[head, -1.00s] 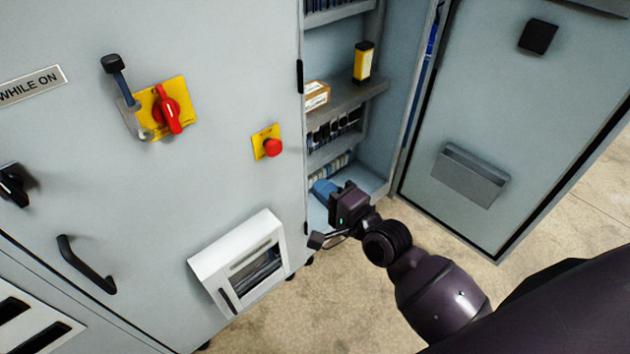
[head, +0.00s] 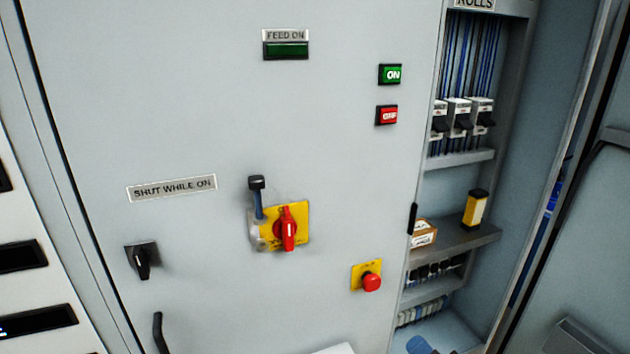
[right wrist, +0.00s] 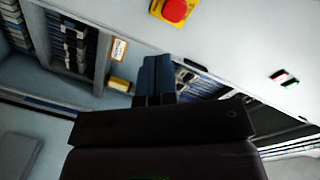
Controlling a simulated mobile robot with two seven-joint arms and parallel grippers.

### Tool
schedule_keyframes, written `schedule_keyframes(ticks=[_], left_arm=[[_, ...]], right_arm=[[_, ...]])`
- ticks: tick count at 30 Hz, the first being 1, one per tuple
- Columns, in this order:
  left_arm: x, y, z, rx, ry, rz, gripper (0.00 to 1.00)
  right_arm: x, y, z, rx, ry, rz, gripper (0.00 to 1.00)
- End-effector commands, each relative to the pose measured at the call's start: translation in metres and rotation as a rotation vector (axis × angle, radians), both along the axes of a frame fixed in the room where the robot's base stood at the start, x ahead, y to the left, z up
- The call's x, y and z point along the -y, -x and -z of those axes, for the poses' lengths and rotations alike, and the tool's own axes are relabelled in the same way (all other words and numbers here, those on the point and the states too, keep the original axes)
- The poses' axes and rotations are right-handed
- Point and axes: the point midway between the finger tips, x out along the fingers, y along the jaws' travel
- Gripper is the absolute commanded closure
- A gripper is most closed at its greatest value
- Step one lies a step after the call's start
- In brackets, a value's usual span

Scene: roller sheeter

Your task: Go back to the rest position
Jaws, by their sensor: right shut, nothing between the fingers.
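My right gripper (right wrist: 157,75) shows in the right wrist view as two dark blue fingers pressed together, with nothing between them. In the head view only a blue tip of it (head: 419,345) shows at the bottom edge, in front of the lower part of the open cabinet bay. The rest of my right arm is below the picture. My left gripper is in neither view.
The grey cabinet front (head: 330,150) carries a red rotary switch (head: 288,229) and a red emergency button (head: 371,282). The bay's shelf (head: 465,241) holds a yellow-black box (head: 475,209) and a small carton (head: 423,233). An open door (head: 590,230) stands at the right.

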Motion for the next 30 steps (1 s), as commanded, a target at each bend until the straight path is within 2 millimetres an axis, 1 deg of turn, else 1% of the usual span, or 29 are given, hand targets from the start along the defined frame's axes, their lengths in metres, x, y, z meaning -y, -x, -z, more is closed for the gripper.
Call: schedule_keyframes(ticks=[3, 5, 7, 8, 9, 11, 12, 15, 18, 21, 25, 30], left_arm=[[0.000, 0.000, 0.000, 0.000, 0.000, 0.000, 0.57], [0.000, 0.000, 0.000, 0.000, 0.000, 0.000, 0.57], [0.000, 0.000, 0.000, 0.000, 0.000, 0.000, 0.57], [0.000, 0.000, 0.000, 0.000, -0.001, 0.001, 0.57], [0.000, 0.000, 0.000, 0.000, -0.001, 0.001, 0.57], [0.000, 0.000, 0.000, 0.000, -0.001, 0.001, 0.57], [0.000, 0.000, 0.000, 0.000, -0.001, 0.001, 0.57], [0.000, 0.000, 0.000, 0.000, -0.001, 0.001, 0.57], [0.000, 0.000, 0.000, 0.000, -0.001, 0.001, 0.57], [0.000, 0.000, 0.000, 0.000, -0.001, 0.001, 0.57], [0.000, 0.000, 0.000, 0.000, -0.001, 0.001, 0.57], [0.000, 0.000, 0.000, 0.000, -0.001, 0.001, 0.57]], right_arm=[[0.009, 0.010, 0.018, 0.027, 0.287, 0.010, 1.00], [0.015, 0.019, 0.031, 0.028, 0.435, 0.012, 1.00], [0.024, 0.033, 0.049, 0.016, 0.604, 0.012, 1.00], [0.029, 0.040, 0.057, 0.005, 0.673, 0.010, 1.00], [0.035, 0.052, 0.069, -0.013, 0.768, 0.005, 1.00], [0.044, 0.072, 0.088, -0.050, 0.893, -0.007, 1.00], [0.050, 0.085, 0.099, -0.077, 0.962, -0.014, 1.00], [0.063, 0.119, 0.124, -0.154, 1.049, -0.026, 1.00], [0.072, 0.150, 0.142, -0.226, 1.065, -0.028, 1.00], [0.076, 0.173, 0.154, -0.278, 1.057, -0.030, 1.00], [0.078, 0.190, 0.162, -0.314, 1.050, -0.034, 1.00], [0.078, 0.193, 0.164, -0.319, 1.049, -0.035, 1.00]])
